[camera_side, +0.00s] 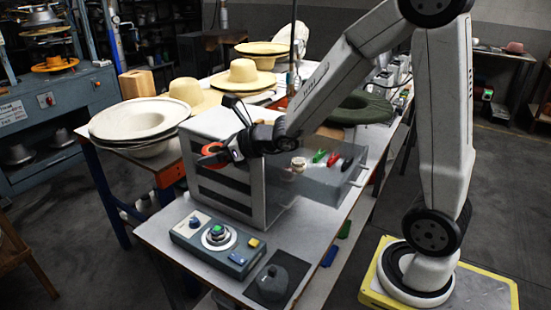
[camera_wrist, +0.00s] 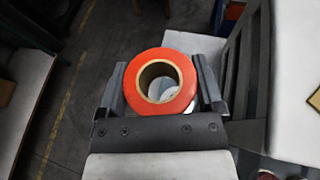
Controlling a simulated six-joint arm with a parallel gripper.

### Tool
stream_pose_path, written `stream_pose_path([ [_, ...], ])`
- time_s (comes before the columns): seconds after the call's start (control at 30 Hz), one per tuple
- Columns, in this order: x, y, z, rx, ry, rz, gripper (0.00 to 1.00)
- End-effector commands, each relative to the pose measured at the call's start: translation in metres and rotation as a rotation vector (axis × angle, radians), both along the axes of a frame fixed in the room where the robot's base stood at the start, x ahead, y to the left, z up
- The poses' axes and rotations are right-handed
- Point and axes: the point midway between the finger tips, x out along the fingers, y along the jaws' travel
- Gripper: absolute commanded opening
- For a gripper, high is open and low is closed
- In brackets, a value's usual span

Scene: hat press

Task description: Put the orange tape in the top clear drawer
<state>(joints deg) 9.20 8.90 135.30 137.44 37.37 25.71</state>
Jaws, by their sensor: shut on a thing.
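The orange tape (camera_wrist: 186,101) is a red-orange roll with a brown core in the wrist view. It sits between both fingers of my gripper (camera_wrist: 160,86), which is shut on it. In the side view the tape (camera_side: 207,161) and my gripper (camera_side: 214,155) are at the left, slatted side of the white drawer cabinet (camera_side: 237,205). The tape looks raised near its upper part; the exact gap cannot be told. The top clear drawer (camera_side: 318,181) stands pulled out on the cabinet's right side. My arm passes above it.
The drawer holds a pale roll (camera_side: 298,164), a green item (camera_side: 319,156), a red item (camera_side: 334,159) and a dark item (camera_side: 347,163). A control box (camera_side: 217,240) and a dark block (camera_side: 272,281) stand in front. Straw hats (camera_side: 242,74) and a pale brim (camera_side: 137,118) lie behind.

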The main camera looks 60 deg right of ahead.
Motion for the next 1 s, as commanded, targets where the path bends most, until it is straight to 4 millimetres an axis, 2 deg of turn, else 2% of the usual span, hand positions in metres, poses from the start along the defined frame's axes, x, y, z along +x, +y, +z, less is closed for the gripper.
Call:
stream_pose_path([
  [0.27, 0.002, -0.004, 0.003, -0.001, -0.002, -0.001, 0.28],
  [0.47, 0.008, -0.019, 0.014, -0.002, -0.005, -0.01, 0.28],
  [0.77, 0.019, -0.067, 0.042, -0.004, -0.004, -0.034, 0.28],
  [1.0, 0.019, -0.121, 0.069, -0.004, -0.003, -0.06, 0.28],
])
